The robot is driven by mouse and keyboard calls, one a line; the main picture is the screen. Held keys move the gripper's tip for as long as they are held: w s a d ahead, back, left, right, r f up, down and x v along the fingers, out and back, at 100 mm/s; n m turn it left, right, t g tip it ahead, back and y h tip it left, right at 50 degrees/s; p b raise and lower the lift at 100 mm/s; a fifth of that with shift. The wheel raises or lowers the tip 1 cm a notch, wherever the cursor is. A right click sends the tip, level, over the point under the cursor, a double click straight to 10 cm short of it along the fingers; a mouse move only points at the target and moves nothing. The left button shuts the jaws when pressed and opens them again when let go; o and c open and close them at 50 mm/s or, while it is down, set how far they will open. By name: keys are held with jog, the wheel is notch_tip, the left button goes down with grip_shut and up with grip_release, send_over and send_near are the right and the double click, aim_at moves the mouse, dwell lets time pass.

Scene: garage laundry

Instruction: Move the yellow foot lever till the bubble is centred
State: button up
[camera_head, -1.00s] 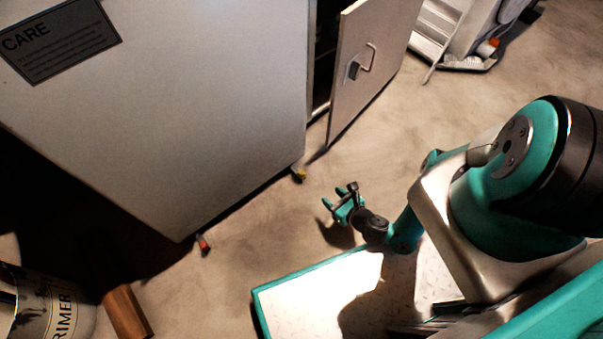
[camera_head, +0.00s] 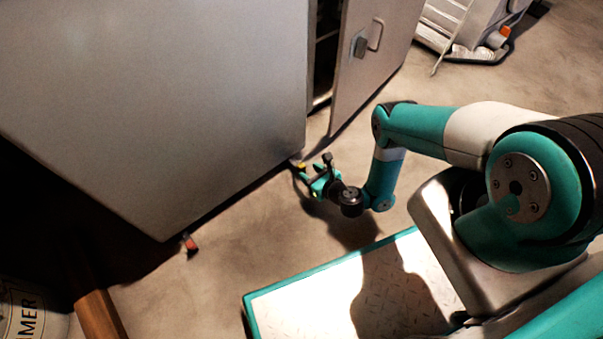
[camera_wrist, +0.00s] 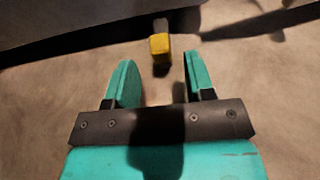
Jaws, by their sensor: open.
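The yellow foot lever (camera_head: 298,163) sticks out low at the near right corner of the big grey cabinet. In the wrist view the lever (camera_wrist: 160,47) shows its yellow end just beyond my fingertips, centred between them. My gripper (camera_head: 315,170) is open and low over the floor, close to the lever; in the wrist view its two teal fingers (camera_wrist: 160,80) stand apart with nothing between them. I cannot tell whether it touches the lever. No bubble is visible in either view.
The grey cabinet (camera_head: 170,90) fills the upper left, and its door (camera_head: 365,60) stands open at right. A red-tipped foot lever (camera_head: 190,243) sits at its front left corner. A wooden block (camera_head: 100,315) and a paint tin (camera_head: 30,312) lie lower left. Floor before the cabinet is clear.

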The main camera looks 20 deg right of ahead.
aim_at(304, 169)
jog(key=shift+w+a+f+b, duration=0.3)
jog(key=shift+w+f+b, duration=0.55)
jog(key=shift+b, duration=0.35)
jog(key=shift+w+a+f+b, duration=0.1)
jog(key=shift+w+a+b, duration=0.15)
jog(key=shift+w+b, duration=0.45)
jog(key=shift+w+a+f+b, duration=0.1)
jog(key=shift+w+a+b, duration=0.1)
jog(key=shift+w+b, duration=0.45)
jog(key=shift+w, duration=0.1)
grip_shut()
